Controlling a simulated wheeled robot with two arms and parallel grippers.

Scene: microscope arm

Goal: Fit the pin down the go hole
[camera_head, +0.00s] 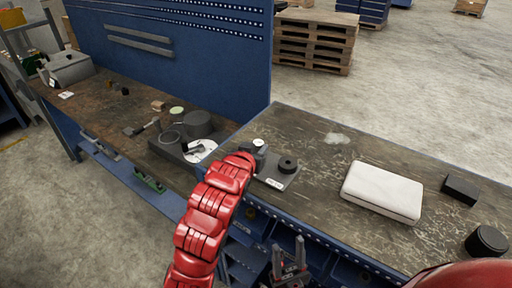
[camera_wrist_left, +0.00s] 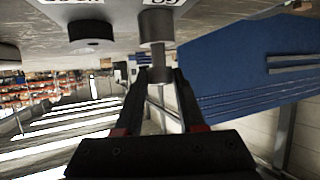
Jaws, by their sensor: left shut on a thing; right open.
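A dark gauge plate (camera_head: 281,180) lies on the near bench, with a white label at its front edge. A black ring (camera_head: 287,165) stands on its right part; the left part is hidden by my left gripper (camera_head: 257,154). In the left wrist view, upside down, my left gripper (camera_wrist_left: 157,95) is shut on a grey pin (camera_wrist_left: 159,62). The pin's thin shaft lines up with the ring (camera_wrist_left: 158,27) by the "GO" label (camera_wrist_left: 163,3) and appears to meet it. How deep it sits, I cannot tell. My right gripper (camera_head: 290,258) is open, empty, below the bench's front edge.
A white case (camera_head: 383,191), a dark block (camera_head: 461,188) and a black cylinder (camera_head: 486,241) lie on the right of the bench. A tall blue panel (camera_head: 180,50) backs the left bench, which holds grey round parts (camera_head: 197,124). Bare bench top lies between plate and case.

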